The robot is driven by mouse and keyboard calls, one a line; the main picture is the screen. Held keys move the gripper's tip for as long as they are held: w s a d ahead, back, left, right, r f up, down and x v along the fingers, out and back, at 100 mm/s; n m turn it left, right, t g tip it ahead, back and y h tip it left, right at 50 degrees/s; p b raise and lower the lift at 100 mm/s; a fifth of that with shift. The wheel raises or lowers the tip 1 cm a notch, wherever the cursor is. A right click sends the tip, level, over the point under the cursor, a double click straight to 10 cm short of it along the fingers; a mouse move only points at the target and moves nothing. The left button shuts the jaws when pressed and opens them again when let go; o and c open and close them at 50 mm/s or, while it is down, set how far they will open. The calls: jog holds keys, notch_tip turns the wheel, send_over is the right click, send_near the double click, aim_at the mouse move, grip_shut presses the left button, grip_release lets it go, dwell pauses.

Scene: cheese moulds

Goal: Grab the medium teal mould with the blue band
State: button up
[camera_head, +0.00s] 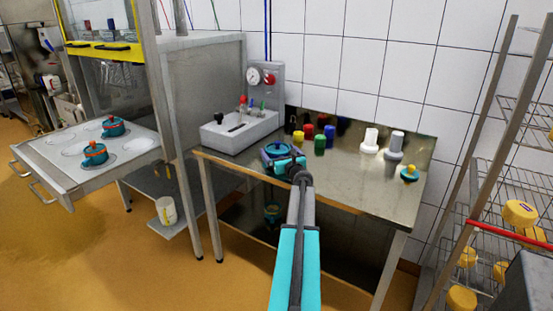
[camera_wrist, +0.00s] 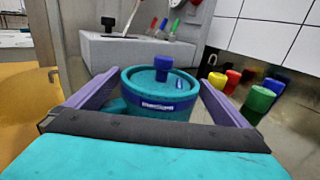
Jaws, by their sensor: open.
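A teal mould (camera_wrist: 155,92) with a blue knob on its lid and a small blue-and-white label stands upright in the wrist view. It also shows on the steel table in the head view (camera_head: 277,149), close to the white box. My gripper (camera_wrist: 152,92) is open, with one purple finger on each side of the mould. Gaps seem to show between the fingers and the mould, but I cannot tell whether either touches. The mould's lower part is hidden behind my gripper's body. In the head view my gripper (camera_head: 279,155) reaches the mould from the front right.
The white box (camera_head: 240,130) with coloured handles stands behind the mould. Coloured pieces (camera_head: 320,143) stand to its right. A teal mould with a yellow knob (camera_head: 409,174) sits at the table's right end. Two teal-and-orange moulds (camera_head: 95,153) rest on the left tray.

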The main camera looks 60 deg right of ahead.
aim_at(278, 142)
jog(key=shift+w+d, duration=0.25)
jog(key=shift+w, duration=0.05)
jog(key=shift+c, duration=0.4)
jog(key=c, duration=0.9)
jog(key=shift+r, duration=0.15)
jog(key=shift+r, duration=1.8)
jog(key=w+a+b+v, duration=0.1)
jog(key=v, duration=0.6)
jog(key=w+a+r+b+v, duration=0.1)
jog(key=v, duration=0.7)
jog(key=shift+s+a, duration=0.3)
jog(key=shift+a, duration=0.2)
jog(key=shift+r, duration=0.1)
